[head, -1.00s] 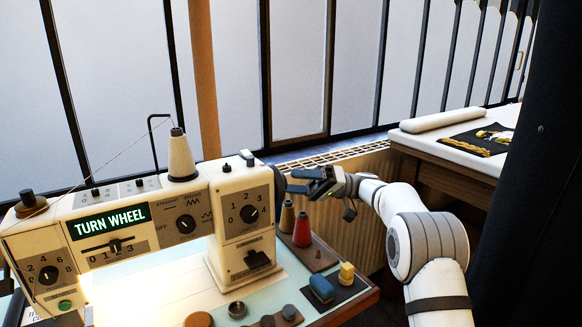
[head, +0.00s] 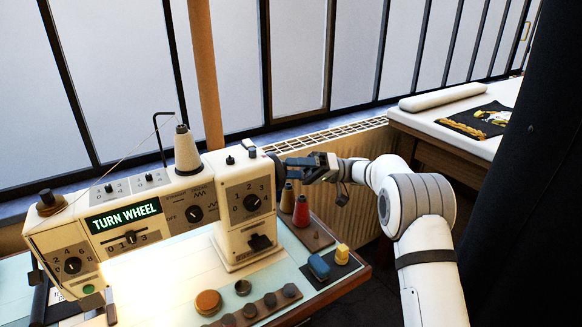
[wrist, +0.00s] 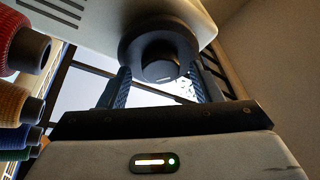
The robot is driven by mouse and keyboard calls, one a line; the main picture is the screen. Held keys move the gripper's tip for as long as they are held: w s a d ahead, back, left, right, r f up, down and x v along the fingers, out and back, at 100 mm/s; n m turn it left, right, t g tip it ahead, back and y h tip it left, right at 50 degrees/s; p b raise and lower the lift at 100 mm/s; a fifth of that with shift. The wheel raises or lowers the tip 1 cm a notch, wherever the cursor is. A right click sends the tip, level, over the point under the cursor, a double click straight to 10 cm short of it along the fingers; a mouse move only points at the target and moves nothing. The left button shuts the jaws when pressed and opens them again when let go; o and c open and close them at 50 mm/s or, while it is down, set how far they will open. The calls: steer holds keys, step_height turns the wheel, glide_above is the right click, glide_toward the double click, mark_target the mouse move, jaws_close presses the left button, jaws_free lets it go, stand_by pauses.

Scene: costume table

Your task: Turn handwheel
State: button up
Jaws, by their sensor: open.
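The cream sewing machine (head: 246,227) stands on the table, its green display reading "TURN WHEEL" (head: 124,215). The dark round handwheel (head: 274,164) is on the machine's right end, mostly hidden by my gripper in the head view. My gripper (head: 296,167) is at the wheel, reaching in from the right. In the wrist view the handwheel (wrist: 160,52) shows as a dark ring with a round hub, and my open gripper (wrist: 160,84) has one blue-grey finger at each side of it. I cannot tell whether the fingers touch its rim.
Thread spools (head: 301,211) in several colours stand just below my gripper; they are close at the left in the wrist view. A blue block (head: 318,267) and a yellow block (head: 342,254) sit at the table's right edge. A radiator (head: 345,150) is behind, a white-topped table (head: 440,115) back right.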

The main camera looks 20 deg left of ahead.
steer(key=shift+c, duration=0.5)
steer(key=c, duration=0.9)
steer(key=shift+f+b, duration=0.25)
steer(key=shift+b, duration=0.7)
steer(key=b, duration=0.4)
steer(key=shift+f+n+b, duration=0.25)
steer(key=shift+n+b, duration=0.05)
steer(key=n+g+b, duration=0.1)
steer(key=b, duration=0.8)
steer(key=shift+r+n, duration=0.2)
steer(key=shift+n, duration=0.2)
steer(key=shift+r+n+g+b, duration=0.1)
steer(key=shift+n+g+b, duration=0.3)
steer(key=shift+b, duration=0.8)
